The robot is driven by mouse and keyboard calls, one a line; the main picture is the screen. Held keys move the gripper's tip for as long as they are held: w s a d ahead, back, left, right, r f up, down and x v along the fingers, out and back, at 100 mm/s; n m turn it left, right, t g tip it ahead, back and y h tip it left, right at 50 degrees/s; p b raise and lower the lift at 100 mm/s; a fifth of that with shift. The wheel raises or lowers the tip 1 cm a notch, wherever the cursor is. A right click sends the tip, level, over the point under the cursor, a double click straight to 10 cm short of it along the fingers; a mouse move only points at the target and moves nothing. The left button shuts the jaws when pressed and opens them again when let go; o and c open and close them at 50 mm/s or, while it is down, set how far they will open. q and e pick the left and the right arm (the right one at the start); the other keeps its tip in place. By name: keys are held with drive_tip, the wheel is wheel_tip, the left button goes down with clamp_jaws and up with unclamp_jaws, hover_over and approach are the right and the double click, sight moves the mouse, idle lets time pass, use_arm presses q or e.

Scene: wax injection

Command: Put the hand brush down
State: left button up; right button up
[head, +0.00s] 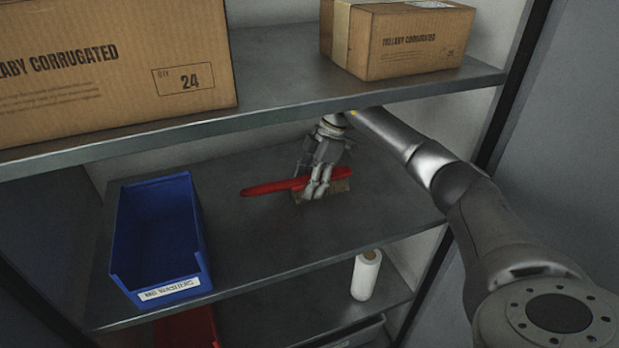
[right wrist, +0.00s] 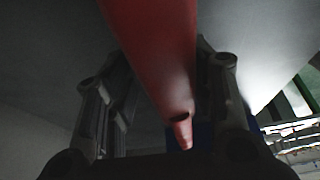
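The hand brush (head: 272,187) has a long red handle and pale tan bristles. It is at the middle shelf (head: 250,235), bristles down, handle pointing left; whether the bristles touch the shelf I cannot tell for certain. My right gripper (head: 318,187) reaches down over the brush from behind, with fingers on both sides of its red body. In the right wrist view the red brush (right wrist: 155,45) runs between the two fingers, which close in against its sides. The fingertips are partly hidden there. My left gripper is not in view.
A blue bin (head: 122,235) with a label stands left on the same shelf. Cardboard boxes (head: 110,65) (head: 400,45) sit on the shelf above, whose front edge (head: 300,112) overhangs. A white roll (head: 366,275) and a red bin (head: 188,328) are below. The shelf around the brush is clear.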

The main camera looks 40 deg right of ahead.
drive_tip(key=shift+r, duration=0.3)
drive_tip(key=shift+r, duration=0.5)
drive_tip(key=b+v, duration=0.1)
drive_tip(key=v, duration=0.2)
drive_tip(key=shift+w, duration=0.1)
drive_tip(key=s+d, duration=0.1)
drive_tip(key=d, duration=0.3)
drive_tip(key=s+d+b, duration=0.1)
drive_tip(key=d, duration=0.3)
drive_tip(key=s+d, duration=0.1)
drive_tip(key=d, duration=0.2)
drive_tip(key=shift+d+r+b, duration=0.1)
drive_tip(key=shift+d+b, duration=0.25)
drive_tip(key=shift+d, duration=0.05)
